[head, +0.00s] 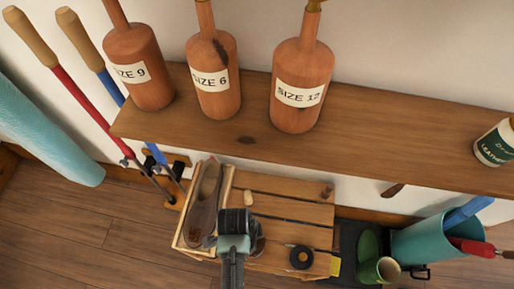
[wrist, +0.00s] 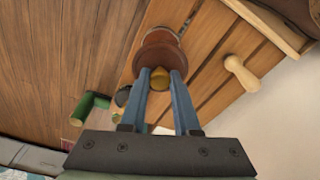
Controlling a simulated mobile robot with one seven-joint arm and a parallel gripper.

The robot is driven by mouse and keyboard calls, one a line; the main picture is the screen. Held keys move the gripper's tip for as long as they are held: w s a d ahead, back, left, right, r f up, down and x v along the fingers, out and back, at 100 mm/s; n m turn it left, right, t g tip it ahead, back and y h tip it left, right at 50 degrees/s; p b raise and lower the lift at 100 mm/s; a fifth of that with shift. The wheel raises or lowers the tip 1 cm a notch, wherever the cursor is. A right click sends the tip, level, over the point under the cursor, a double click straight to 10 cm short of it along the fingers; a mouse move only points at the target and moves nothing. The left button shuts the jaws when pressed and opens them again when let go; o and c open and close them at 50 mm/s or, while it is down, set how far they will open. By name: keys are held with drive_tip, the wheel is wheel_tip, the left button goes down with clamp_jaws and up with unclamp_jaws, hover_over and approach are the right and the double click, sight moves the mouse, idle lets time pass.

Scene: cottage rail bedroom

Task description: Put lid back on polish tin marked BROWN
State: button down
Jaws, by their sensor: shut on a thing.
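In the wrist view my gripper (wrist: 162,76) is shut on a reddish-brown round piece (wrist: 158,60) with a yellowish knob (wrist: 160,79) between the fingers; it looks like the lid. A wider brown round rim (wrist: 160,37) shows just beyond it, perhaps the tin; I cannot tell whether they touch. In the head view my gripper (head: 236,222) is over the low slatted wooden stand, its fingertips hidden. A dark brown round edge (head: 259,246) shows at its right. A black round item (head: 301,257) lies farther right on the slats. No BROWN mark is readable.
A shelf (head: 230,145) with size-marked wooden forms overhangs the back.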

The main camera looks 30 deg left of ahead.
drive_tip(key=shift+f+b, duration=2.35)
drive_tip(key=shift+b, duration=0.1)
drive_tip(key=shift+f+b, duration=0.45)
drive_tip(key=shift+f, duration=0.35)
drive_tip(key=shift+r+p, duration=0.1)
drive_tip(key=shift+p, duration=0.5)
drive_tip(key=shift+f+p, duration=0.25)
drive_tip(key=shift+p, duration=0.1)
drive_tip(key=shift+c, duration=0.4)
unclamp_jaws()
idle(0.4)
